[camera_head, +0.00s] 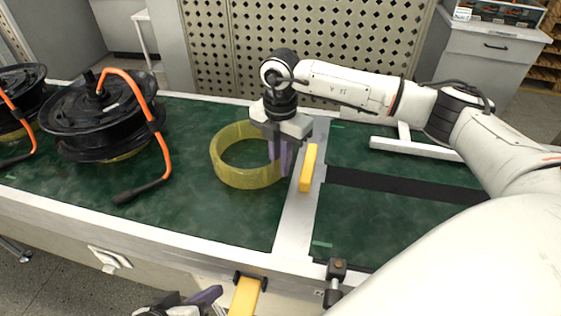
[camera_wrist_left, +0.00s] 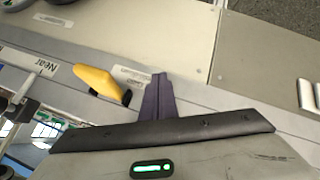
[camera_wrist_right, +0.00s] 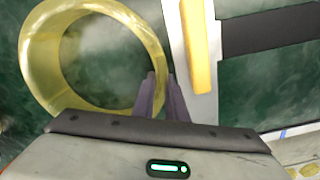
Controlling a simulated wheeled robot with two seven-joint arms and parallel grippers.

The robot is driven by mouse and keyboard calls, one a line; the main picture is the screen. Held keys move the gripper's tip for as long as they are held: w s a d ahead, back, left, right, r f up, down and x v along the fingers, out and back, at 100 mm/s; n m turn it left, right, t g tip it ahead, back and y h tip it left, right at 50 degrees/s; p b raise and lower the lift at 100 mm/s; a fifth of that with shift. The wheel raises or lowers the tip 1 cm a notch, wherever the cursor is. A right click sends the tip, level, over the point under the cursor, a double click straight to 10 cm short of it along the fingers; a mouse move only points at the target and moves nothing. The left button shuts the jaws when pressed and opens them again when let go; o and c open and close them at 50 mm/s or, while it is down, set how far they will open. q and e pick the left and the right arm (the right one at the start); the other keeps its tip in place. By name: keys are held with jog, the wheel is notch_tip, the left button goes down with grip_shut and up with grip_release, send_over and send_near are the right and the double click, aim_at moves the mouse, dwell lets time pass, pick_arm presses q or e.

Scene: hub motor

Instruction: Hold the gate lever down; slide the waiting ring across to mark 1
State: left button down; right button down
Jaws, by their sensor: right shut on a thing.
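The yellow translucent ring (camera_head: 232,178) sits on the green mat, left of the white divider. My right gripper (camera_head: 281,158) points down at the ring's right side, shut on its wall. The right wrist view shows the ring (camera_wrist_right: 38,55) and the two purple fingers (camera_wrist_right: 164,98) at its edge. A yellow lever (camera_head: 243,298) stands at the bench's front edge. It also shows in the left wrist view (camera_wrist_left: 97,80), beside the purple fingertips of my left gripper (camera_wrist_left: 157,95), which look closed together. A gap shows between them. Mark 1 cannot be made out.
A yellow bar (camera_head: 308,168) stands on the white divider (camera_head: 297,215), just right of my right gripper. A black strip (camera_head: 400,186) runs across the mat beyond it. Black hub motors with orange cables (camera_head: 100,112) stand at the left. Mat in front of the ring is clear.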

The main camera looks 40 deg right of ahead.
pick_arm(q)
jog(key=s+r+m+g, duration=0.1)
jog(key=s+r+g, duration=0.1)
jog(key=g, duration=0.1)
notch_tip(320, 180, up, 12)
jog(key=m+g+y, duration=0.1)
jog(key=m+y, duration=0.7)
jog(key=m, duration=0.1)
send_over(241, 311)
jog(key=shift+f, duration=3.25)
jog(key=shift+f, duration=0.1)
jog(key=shift+d+f, duration=0.1)
jog(key=shift+f, duration=1.4)
pick_arm(e)
jog(key=shift+r, duration=0.1)
pick_arm(q)
jog(key=shift+f, duration=0.3)
pick_arm(e)
jog(key=shift+s, duration=0.1)
